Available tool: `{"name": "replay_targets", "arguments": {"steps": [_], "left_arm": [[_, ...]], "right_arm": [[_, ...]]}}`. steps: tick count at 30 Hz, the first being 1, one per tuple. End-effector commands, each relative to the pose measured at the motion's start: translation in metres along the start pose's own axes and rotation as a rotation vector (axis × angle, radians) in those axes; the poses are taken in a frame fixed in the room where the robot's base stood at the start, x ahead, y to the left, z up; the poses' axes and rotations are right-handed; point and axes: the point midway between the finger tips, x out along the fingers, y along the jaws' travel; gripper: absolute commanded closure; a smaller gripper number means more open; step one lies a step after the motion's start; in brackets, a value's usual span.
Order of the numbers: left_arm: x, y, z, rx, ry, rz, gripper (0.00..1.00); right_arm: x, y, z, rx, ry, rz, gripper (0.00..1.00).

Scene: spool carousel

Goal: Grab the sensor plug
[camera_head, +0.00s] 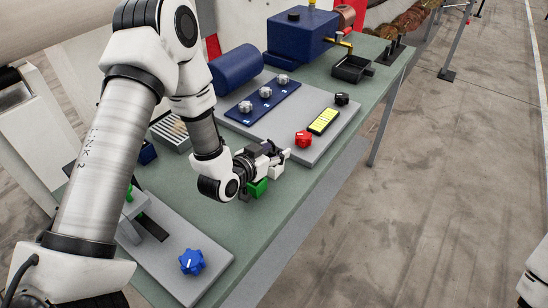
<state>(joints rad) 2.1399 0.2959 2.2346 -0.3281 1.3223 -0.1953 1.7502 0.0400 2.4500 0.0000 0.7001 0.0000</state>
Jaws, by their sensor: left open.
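My left gripper (276,160) is open, low over the green bench top, near the front edge of the grey control panel. A small green block (258,188) shows just below the gripper, partly hidden by it. I cannot tell whether this block is the sensor plug, or whether the gripper touches it. No other part is clearly a sensor plug. My right gripper is out of view.
The grey panel (321,145) carries a red knob (304,139), a yellow display (323,121) and a black knob (342,99). A blue knob (192,262) is on a nearer grey plate (215,258). A black tray (352,69) stands farther back.

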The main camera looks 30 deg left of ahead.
Motion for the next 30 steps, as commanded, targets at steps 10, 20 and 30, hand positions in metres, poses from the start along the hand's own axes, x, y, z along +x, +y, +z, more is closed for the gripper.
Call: {"name": "replay_targets", "arguments": {"steps": [10,20,30], "left_arm": [[0.000,0.000,0.000,0.000,0.000,0.000,1.00],[-0.001,0.000,-0.002,0.000,0.001,0.000,1.00],[-0.022,-0.002,-0.029,-0.006,0.000,-0.002,1.00]], "right_arm": [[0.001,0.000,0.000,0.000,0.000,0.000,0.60],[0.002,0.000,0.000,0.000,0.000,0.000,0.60],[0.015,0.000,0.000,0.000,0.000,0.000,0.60]]}}
